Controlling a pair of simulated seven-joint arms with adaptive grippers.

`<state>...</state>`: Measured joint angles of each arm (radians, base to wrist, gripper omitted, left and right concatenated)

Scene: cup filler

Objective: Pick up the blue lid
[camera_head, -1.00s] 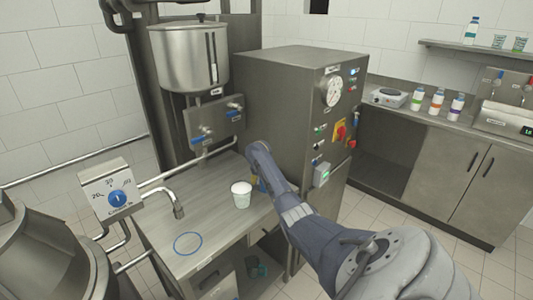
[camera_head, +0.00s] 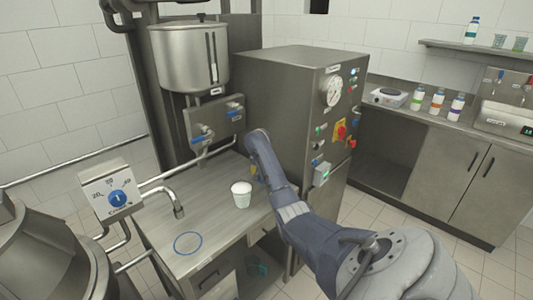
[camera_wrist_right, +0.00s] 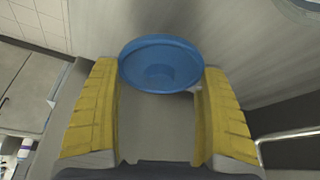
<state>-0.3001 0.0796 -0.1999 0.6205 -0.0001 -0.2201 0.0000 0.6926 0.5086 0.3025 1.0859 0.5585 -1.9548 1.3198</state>
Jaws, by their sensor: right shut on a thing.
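The blue lid (camera_wrist_right: 160,60) is a round disc with a raised rim. In the right wrist view it sits between the yellow fingers of my right gripper (camera_wrist_right: 159,74), which are shut on it at its left and right edges. In the head view my right arm comes in from the lower right and its wrist hides most of the gripper; only a sliver of yellow finger shows just right of the cup. I cannot make out the lid there. My left gripper is not in view.
A white cup (camera_head: 241,196) with pale contents stands on the steel table beside my right wrist. A blue ring mark (camera_head: 187,243) lies near the table's front. A tap (camera_head: 177,205) and a large grey machine (camera_head: 300,110) stand close by.

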